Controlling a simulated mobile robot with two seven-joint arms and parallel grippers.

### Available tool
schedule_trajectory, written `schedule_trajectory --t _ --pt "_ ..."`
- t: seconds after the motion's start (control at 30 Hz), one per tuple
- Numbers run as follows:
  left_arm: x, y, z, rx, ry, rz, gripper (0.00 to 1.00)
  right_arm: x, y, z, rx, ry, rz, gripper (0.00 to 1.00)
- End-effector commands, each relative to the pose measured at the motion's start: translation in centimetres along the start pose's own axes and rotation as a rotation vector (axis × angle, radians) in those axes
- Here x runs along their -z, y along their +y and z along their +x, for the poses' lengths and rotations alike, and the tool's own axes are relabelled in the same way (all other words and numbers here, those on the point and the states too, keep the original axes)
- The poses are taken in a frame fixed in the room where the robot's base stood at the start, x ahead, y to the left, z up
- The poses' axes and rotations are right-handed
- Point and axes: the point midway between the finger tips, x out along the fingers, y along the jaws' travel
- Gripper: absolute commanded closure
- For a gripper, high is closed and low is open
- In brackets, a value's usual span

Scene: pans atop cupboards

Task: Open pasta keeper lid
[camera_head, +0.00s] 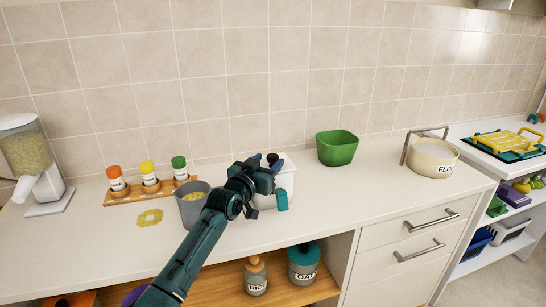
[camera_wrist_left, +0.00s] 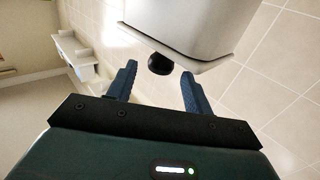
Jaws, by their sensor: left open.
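A white box-like container (camera_head: 289,181), which I take for the pasta keeper, stands on the counter by the wall, partly hidden behind my left gripper (camera_head: 265,162). In the left wrist view the container (camera_wrist_left: 190,22) shows with its thin lid (camera_wrist_left: 205,64) and a round black knob (camera_wrist_left: 160,64). My left gripper's two fingers (camera_wrist_left: 160,88) are open, one to each side of the knob and slightly short of it. Nothing is between the fingertips, and the lid appears closed on the container. My right gripper is not in view.
A grey pot (camera_head: 190,212) stands close to my left arm. A green bowl (camera_head: 337,150) is right of the container. A spice rack (camera_head: 125,194), a dispenser (camera_head: 30,160) and a yellow trivet (camera_head: 150,217) are left. The flour pot (camera_head: 430,160) is far right. The counter's front middle is clear.

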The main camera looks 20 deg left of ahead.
Motion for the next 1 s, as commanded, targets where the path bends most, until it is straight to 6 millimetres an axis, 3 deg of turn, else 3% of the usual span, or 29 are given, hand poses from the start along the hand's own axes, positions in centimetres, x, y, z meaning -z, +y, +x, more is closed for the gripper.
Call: schedule_trajectory --t 0.3,0.7,1.0 --pt "0.0 0.0 3.4 0.0 -0.001 0.0 0.49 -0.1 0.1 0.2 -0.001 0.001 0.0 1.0" --pt "0.0 0.0 3.8 0.0 0.0 0.0 0.49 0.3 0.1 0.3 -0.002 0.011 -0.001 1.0" --pt "0.0 0.0 3.8 0.001 0.0 0.0 0.73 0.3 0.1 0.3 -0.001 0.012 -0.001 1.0"
